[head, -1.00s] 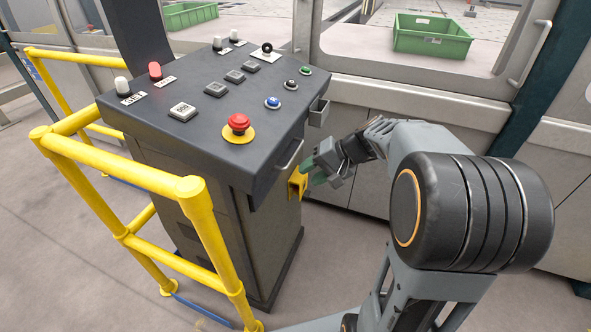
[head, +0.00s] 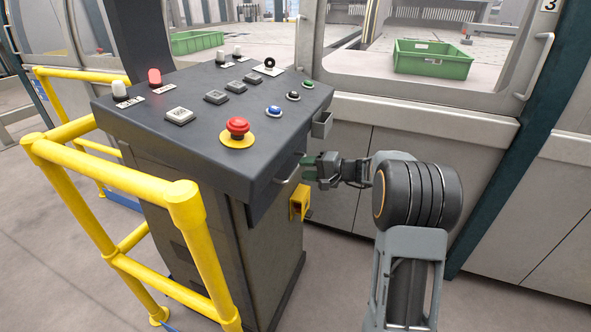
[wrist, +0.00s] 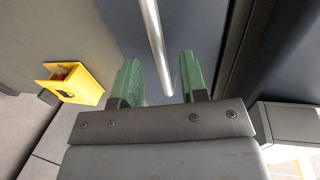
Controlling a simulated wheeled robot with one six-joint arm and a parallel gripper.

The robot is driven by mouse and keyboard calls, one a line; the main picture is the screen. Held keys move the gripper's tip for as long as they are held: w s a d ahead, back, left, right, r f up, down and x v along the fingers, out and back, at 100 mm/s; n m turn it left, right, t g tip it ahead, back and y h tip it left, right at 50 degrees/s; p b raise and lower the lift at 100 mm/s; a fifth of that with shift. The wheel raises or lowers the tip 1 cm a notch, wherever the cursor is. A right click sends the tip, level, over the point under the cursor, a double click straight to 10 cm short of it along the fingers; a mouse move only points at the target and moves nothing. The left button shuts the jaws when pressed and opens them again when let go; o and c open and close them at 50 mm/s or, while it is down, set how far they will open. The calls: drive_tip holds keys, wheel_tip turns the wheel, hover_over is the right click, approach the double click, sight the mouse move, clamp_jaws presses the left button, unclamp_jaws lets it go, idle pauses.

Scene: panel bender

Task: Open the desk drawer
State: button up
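The desk (head: 200,150) is a dark control console with buttons on its sloped top. Its drawer front is on the right side, under the top's edge, and carries a grey bar handle (head: 289,168). The drawer looks shut. My gripper (head: 308,165) is level with the handle, just right of it. In the wrist view, the green fingers of my gripper (wrist: 160,80) are apart, and the bar handle (wrist: 154,40) runs down into the space between them. I cannot tell whether either finger touches the bar.
A yellow box (head: 299,203) sits on the console side below the handle. A small grey holder (head: 321,125) hangs above right. Yellow railings (head: 130,200) guard the console's left and front. Green crates (head: 433,60) stand behind the machine window.

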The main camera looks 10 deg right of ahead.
sight(296, 168)
drive_tip(key=shift+x, duration=1.95)
drive_tip(key=shift+c, duration=0.3)
clamp_jaws()
